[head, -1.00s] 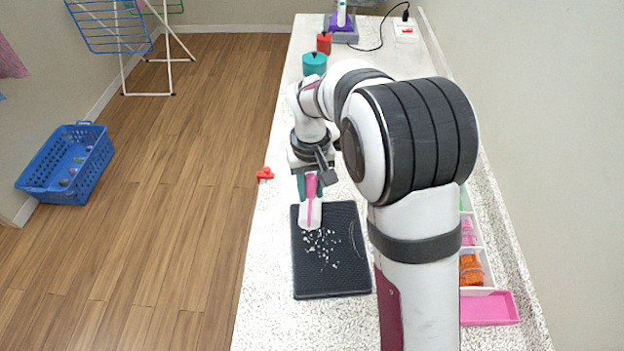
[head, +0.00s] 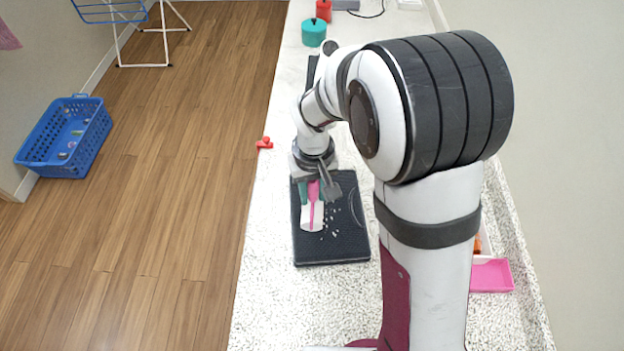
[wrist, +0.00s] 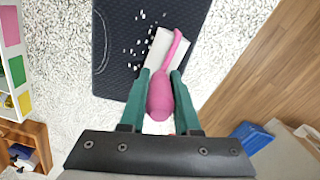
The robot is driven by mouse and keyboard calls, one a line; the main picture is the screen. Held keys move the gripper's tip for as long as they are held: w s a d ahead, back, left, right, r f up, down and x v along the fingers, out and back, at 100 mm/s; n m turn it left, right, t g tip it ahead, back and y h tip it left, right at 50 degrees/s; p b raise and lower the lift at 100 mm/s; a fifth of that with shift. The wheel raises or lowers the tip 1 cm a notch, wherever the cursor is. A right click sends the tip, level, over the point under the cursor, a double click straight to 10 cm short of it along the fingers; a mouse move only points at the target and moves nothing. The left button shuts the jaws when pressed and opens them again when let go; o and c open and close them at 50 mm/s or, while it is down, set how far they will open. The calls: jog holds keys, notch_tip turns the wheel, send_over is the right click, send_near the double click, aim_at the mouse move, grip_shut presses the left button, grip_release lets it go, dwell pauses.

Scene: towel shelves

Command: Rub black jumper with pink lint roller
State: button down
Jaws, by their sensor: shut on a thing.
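The folded black jumper (head: 338,248) lies flat on the speckled counter, with small white lint bits on it. My gripper (head: 313,190) is shut on the pink handle of the lint roller (head: 312,215). The roller's white head lies over the left part of the jumper; I cannot tell for sure whether it presses on it. In the wrist view my gripper's green fingers (wrist: 160,90) clasp the pink handle, and the white roller head (wrist: 164,56) is over the black jumper (wrist: 118,40) beside the lint.
A small red object (head: 264,143) lies left of the jumper. A teal canister (head: 314,33) and a red one (head: 323,10) stand at the far end. A pink tray (head: 491,275) is at the right. A blue basket (head: 66,137) stands on the floor. The counter in front of the jumper is clear.

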jog(key=shift+s+d, duration=0.25)
jog(key=shift+s, duration=1.3)
jog(key=shift+s+d, duration=0.2)
jog(key=shift+s, duration=1.3)
jog(key=shift+s+d, duration=0.1)
jog(key=shift+d, duration=0.5)
jog(key=shift+w+a, duration=0.3)
jog(key=shift+w, duration=1.75)
jog(key=shift+w+a, duration=0.3)
jog(key=shift+w, duration=1.75)
jog(key=shift+w+a, duration=0.3)
jog(key=shift+w, duration=1.75)
jog(key=shift+w+d, duration=0.1)
jog(key=shift+w, duration=0.15)
jog(key=shift+d, duration=0.4)
jog(key=shift+s+d, duration=0.3)
jog(key=shift+s, duration=1.8)
jog(key=shift+s+d, duration=0.25)
jog(key=shift+s, duration=1.9)
jog(key=shift+s+d, duration=0.3)
jog(key=shift+s, duration=1.8)
notch_tip(320, 180, up, 8)
jog(key=shift+w+r, duration=0.1)
